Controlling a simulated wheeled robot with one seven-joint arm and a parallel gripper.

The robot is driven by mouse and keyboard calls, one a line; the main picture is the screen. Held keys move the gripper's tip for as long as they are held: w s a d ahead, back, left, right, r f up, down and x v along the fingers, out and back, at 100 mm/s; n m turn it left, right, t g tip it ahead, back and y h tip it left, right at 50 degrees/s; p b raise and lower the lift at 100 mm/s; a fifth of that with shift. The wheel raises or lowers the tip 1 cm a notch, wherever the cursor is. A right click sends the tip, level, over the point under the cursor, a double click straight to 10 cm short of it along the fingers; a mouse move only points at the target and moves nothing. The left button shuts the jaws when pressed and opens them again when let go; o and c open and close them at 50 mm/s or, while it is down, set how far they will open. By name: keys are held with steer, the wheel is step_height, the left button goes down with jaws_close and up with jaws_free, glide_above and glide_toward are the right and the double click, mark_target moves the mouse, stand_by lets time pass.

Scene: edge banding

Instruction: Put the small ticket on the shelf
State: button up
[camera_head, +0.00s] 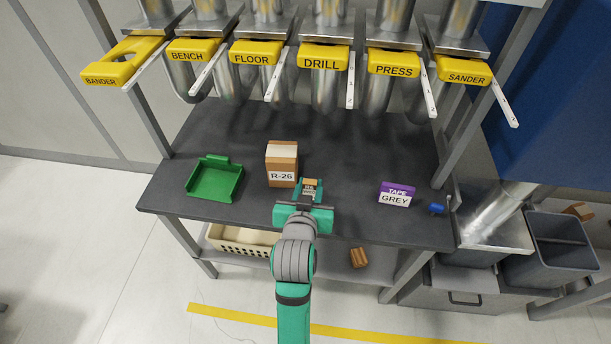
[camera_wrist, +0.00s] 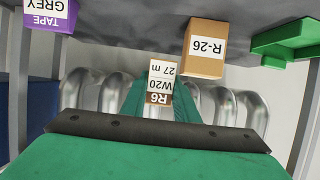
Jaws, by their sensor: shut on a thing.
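My gripper (camera_head: 306,206) is over the front part of the dark worktop and is shut on the small ticket (camera_head: 310,187). The ticket is brown with a white label, and in the wrist view (camera_wrist: 160,82) it reads "R6 W20 27 m" upside down between my green fingers (camera_wrist: 155,100). Its lower part is hidden by my gripper. A grey shelf (camera_head: 310,268) runs under the worktop, partly hidden by my arm.
On the worktop (camera_head: 240,130) stand a green tray (camera_head: 214,178), a brown R-26 box (camera_head: 281,165), a purple TAPE GREY box (camera_head: 397,193) and a blue item (camera_head: 435,208). A cream crate (camera_head: 238,240) and brown block (camera_head: 359,258) sit on the lower shelf. Yellow-labelled gates (camera_head: 325,57) hang above.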

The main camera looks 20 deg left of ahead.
steer(key=f+x, duration=0.1)
steer(key=x, duration=0.4)
steer(key=s+f+x, duration=0.1)
steer(key=x, duration=0.4)
steer(key=f+x, duration=0.1)
steer(key=x, duration=0.3)
steer(key=shift+w+a+f, duration=0.1)
steer(key=shift+w+f, duration=0.15)
steer(key=shift+f, duration=0.05)
step_height(320, 180, down, 3)
steer(key=shift+f, duration=0.1)
steer(key=shift+a, duration=0.2)
steer(key=shift+d+f, duration=0.1)
steer(key=o, duration=1)
